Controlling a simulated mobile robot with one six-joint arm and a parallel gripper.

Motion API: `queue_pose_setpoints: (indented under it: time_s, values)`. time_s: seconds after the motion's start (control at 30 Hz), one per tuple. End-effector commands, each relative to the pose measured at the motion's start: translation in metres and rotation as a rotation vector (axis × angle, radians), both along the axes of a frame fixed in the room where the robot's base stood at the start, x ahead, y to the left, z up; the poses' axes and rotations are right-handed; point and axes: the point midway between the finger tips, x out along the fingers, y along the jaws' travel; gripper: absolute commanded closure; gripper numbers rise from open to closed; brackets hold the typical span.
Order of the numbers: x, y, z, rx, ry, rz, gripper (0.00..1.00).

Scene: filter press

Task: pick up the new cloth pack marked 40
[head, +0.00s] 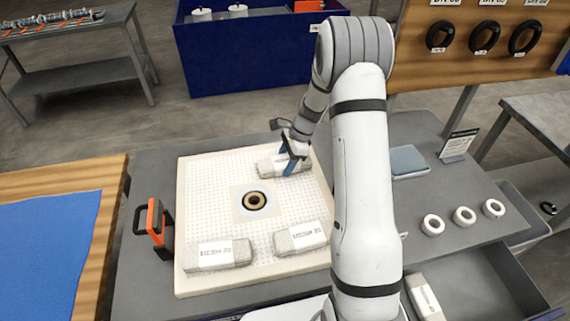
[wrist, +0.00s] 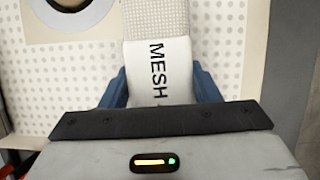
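A pale grey cloth pack (head: 269,165) with a white label band lies at the far right part of the white perforated plate (head: 200,178). In the wrist view the pack (wrist: 158,70) reads "MESH"; its number is hidden by my gripper. My gripper (head: 290,163) reaches down over this pack, with its blue fingers on both sides and no clear gap in the wrist view (wrist: 160,88). The pack appears to rest on the plate. Two similar packs lie at the plate's near side: the left pack (head: 218,254) seems to read "MESH 20", the right pack's (head: 302,238) number is unclear.
The plate has a dark-ringed centre hole (head: 254,200). An orange-black tool (head: 155,221) stands left of it. On the right are a blue-grey pad (head: 408,161), a sign (head: 458,144), three white rings (head: 464,215) and an open drawer (head: 480,285) holding another labelled pack (head: 425,298).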

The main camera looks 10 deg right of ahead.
Motion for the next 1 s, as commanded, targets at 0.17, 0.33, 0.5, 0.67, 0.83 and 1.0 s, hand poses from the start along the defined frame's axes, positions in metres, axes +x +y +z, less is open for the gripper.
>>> queue_pose_setpoints:
  time_s: [0.17,0.33,0.5,0.67,0.83,1.0]
  values:
    - [0.0,0.0,0.0,0.0,-0.001,0.0,0.62]
    - [0.0,0.0,0.0,0.0,-0.001,0.0,0.68]
    - [0.001,-0.001,0.003,0.0,-0.002,-0.001,0.69]
    - [0.001,-0.001,0.023,-0.001,-0.005,0.0,0.69]
    - [0.001,-0.001,0.058,-0.002,-0.006,0.0,0.69]
    - [0.001,-0.001,0.087,-0.001,-0.004,-0.001,0.69]
